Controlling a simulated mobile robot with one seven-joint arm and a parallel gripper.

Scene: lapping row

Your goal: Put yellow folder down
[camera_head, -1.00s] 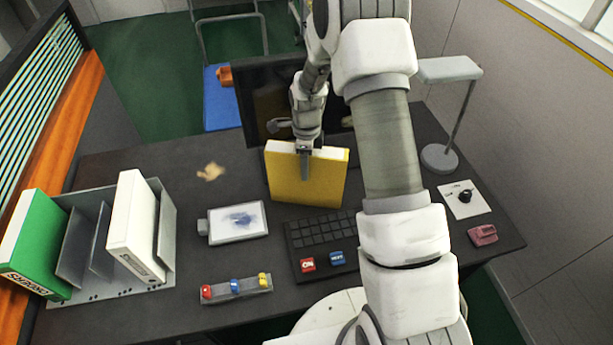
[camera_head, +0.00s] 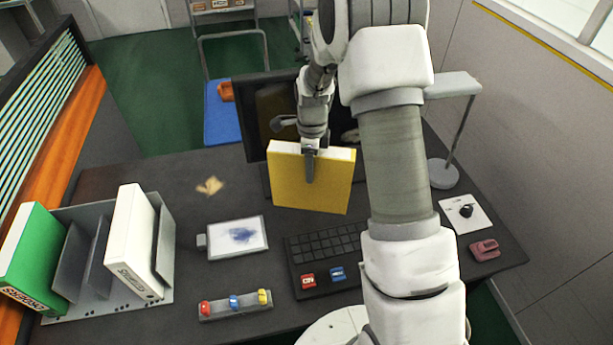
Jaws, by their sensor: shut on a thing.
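The yellow folder (camera_head: 290,185) is a thick upright binder with a white top edge, near the middle of the desk, in front of the dark monitor. My gripper (camera_head: 309,170) comes down from above and is shut on the folder's top edge, with one finger visible on its front face. The far finger is hidden behind it. The folder's lower edge appears close to the desk (camera_head: 180,200) behind the keyboard; I cannot tell whether it touches.
A grey rack (camera_head: 95,306) at the left holds a green binder (camera_head: 35,255) and a white binder (camera_head: 132,240). A tablet (camera_head: 238,236), a keyboard (camera_head: 325,250), a button strip (camera_head: 236,305), a lamp (camera_head: 444,173) and a red stapler-like thing (camera_head: 484,250) surround the folder.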

